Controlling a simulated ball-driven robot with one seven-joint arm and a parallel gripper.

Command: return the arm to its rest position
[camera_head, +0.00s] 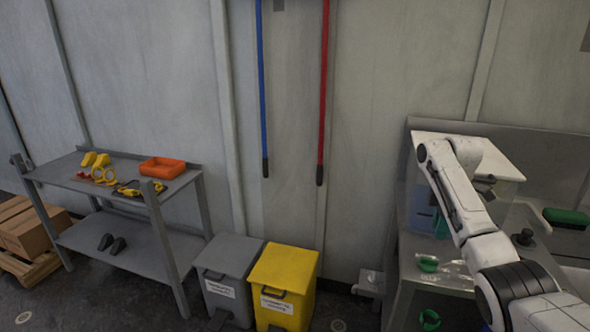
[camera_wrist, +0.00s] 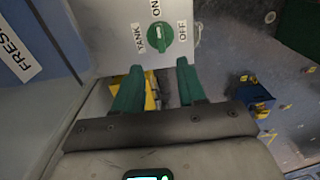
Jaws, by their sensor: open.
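My gripper (camera_wrist: 158,78) shows in the wrist view with its two green fingers apart and nothing between them. A green knob (camera_wrist: 160,39) on a pale panel marked TANK, ON and OFF lies just beyond the fingertips. No contact with it is visible. In the head view my white arm rises from the lower right and bends over the grey bench (camera_head: 408,262). I cannot make out the fingers clearly there.
Green rings (camera_head: 428,264) and a green brush (camera_head: 566,217) lie on the right. A yellow bin (camera_head: 285,300) and a grey bin (camera_head: 226,297) stand left of the bench. A grey shelf (camera_head: 98,188) holds an orange tray (camera_head: 162,167). Blue and red poles (camera_head: 323,90) hang on the wall.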

